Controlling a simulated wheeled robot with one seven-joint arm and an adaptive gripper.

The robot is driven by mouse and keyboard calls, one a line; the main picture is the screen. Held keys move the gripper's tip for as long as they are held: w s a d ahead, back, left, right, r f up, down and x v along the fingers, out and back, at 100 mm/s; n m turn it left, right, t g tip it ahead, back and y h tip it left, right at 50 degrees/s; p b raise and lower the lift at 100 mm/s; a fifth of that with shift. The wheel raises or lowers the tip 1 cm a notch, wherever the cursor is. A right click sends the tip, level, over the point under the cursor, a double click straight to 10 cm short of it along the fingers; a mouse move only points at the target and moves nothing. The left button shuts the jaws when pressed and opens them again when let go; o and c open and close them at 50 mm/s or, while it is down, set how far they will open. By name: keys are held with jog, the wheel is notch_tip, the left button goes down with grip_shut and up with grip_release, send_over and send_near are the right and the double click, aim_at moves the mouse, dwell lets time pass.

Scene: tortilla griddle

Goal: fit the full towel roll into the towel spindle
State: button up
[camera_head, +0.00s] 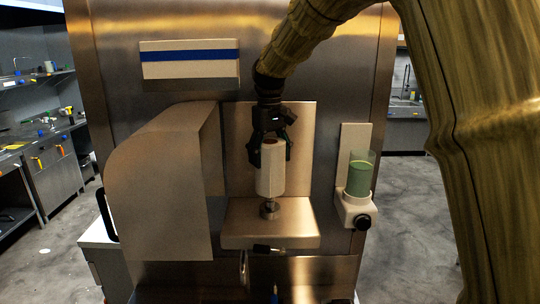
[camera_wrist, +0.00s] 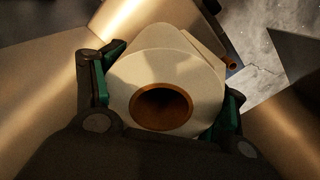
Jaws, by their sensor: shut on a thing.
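The full towel roll (camera_head: 270,178) is white with a brown core and stands upright above a metal shelf. My gripper (camera_head: 271,157) points down and is shut on the roll's upper part, one finger on each side. The towel spindle (camera_head: 269,211) is a short metal piece on the shelf, directly below the roll's lower end. I cannot tell whether its tip is inside the core. In the wrist view the roll (camera_wrist: 190,65) sits between my green-padded fingers. Its open core looks dark, and no spindle shows in it.
The metal shelf (camera_head: 240,238) has a back plate (camera_head: 303,130). A large curved metal cover (camera_head: 160,190) stands close on the left. A dispenser with a green cup (camera_head: 360,178) hangs on the right. A white and blue-striped box (camera_head: 190,68) is above.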

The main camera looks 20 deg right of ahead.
aim_at(270, 173)
jog(key=shift+f+b, duration=0.85)
jog(key=shift+f, duration=2)
dwell(0.4)
jog(key=o, duration=1.8)
notch_tip(270, 173, up, 12)
